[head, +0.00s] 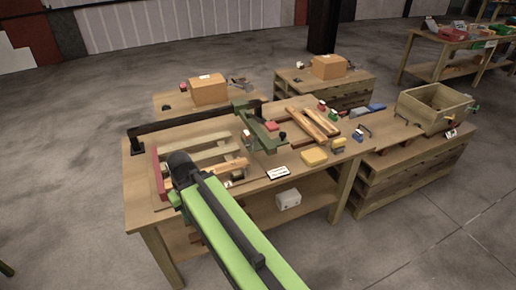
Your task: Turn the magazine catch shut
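On the near wooden workbench (300,195) stands a fixture holding pale and orange-brown wooden bars (210,140). It has a red upright plate (159,172) at its left and a long black bar (180,124) along its back. A dark green bracket (260,132) is at its right, with a small black knob (282,135) beside it. I cannot tell which part is the magazine catch, or how it is turned. My green and black arm reaches from the bottom edge over the front of the fixture. My gripper cannot be made out; the arm's dark end covers that area.
Right of the fixture lie more wooden bars (313,124), a yellow block (314,157), a white label card (278,172) and several small coloured items. An open wooden crate (432,107) stands on the right bench. Front floor is clear.

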